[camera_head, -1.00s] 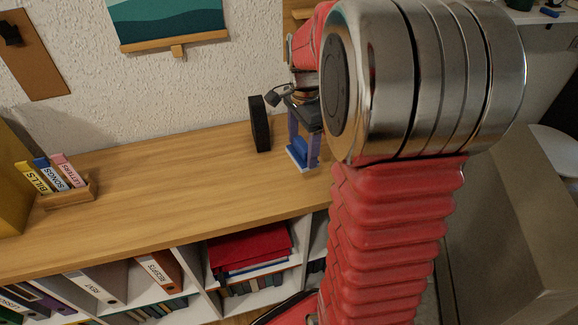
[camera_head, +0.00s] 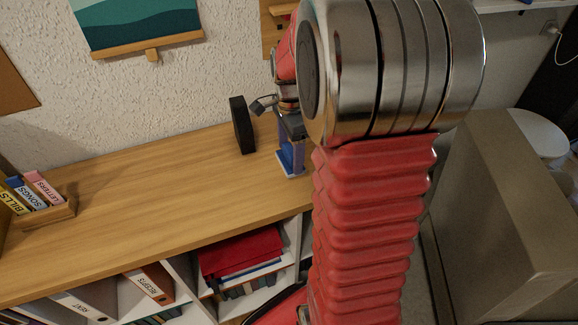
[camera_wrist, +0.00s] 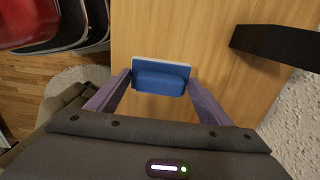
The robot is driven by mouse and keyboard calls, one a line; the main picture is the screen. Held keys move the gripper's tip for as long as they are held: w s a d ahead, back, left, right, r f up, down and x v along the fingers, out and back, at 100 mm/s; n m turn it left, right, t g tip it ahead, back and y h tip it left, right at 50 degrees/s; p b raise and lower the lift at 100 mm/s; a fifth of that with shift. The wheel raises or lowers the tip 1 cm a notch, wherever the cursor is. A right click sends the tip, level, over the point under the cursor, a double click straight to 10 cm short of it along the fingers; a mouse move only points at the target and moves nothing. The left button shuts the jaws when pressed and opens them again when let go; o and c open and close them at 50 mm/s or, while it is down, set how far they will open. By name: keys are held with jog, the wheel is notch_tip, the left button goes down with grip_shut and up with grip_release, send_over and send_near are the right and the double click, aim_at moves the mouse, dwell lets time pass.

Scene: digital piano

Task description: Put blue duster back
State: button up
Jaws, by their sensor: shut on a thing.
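The blue duster (camera_wrist: 161,80) is a blue block with a pale edge strip. In the wrist view it sits between the two purple fingers of my gripper (camera_wrist: 160,88), which are shut on it. In the head view the duster (camera_head: 291,163) hangs at the lower end of my gripper (camera_head: 291,150), over the right part of the wooden shelf top (camera_head: 170,190). Whether it touches the wood I cannot tell. My red arm hides the area to its right.
A black upright block (camera_head: 242,125) stands left of my gripper near the wall. A wooden holder (camera_head: 48,214) with labelled boxes is at the far left. Binders and red folders (camera_head: 240,250) fill the shelves below. The middle of the top is clear.

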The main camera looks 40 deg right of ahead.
aim_at(290, 165)
jog(key=shift+f, duration=0.75)
jog(key=shift+f, duration=1.85)
jog(key=o, duration=1)
jog(key=shift+f, duration=0.1)
notch_tip(290, 165, up, 12)
jog(key=shift+r, duration=0.1)
